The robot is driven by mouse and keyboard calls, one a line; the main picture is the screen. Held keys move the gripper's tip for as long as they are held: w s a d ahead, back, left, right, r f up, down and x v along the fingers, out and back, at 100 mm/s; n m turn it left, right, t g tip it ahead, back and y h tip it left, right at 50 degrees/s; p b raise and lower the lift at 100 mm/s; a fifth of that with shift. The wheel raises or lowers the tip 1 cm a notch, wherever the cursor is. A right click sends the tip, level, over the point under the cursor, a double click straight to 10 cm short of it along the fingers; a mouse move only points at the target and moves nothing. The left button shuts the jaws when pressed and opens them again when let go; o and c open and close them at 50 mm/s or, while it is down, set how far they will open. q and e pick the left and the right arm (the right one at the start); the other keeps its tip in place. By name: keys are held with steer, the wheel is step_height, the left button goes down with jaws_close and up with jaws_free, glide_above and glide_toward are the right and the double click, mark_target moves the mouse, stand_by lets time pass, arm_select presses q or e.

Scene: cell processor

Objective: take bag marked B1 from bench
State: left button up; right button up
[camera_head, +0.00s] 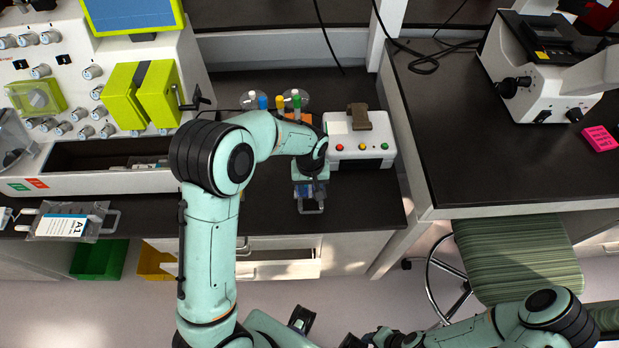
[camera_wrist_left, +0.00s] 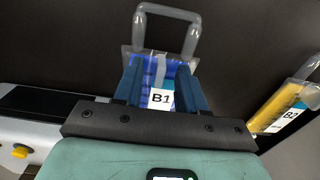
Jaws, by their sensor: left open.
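The bag marked B1 is a clear bag with blue contents, a white label and a clear loop handle. In the left wrist view the bag B1 (camera_wrist_left: 160,72) lies between the two dark blue fingers of my left gripper (camera_wrist_left: 160,88). In the head view the bag B1 (camera_head: 311,191) is at the bench's front edge, partly hidden under my left gripper (camera_head: 309,177). The jaws are open around the bag; contact is not clear. My right gripper (camera_head: 352,340) is low at the bottom edge, partly cut off, with its jaws unclear.
A bag marked B2 (camera_wrist_left: 285,108), with yellow contents, is close on the right in the wrist view. A white device (camera_head: 360,150) with coloured buttons stands right of my left gripper. Bag A1 (camera_head: 62,225) lies at the left front edge. A green stool (camera_head: 515,255) stands at right.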

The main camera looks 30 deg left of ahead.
arm_select(q)
jaws_close()
stand_by(0.3)
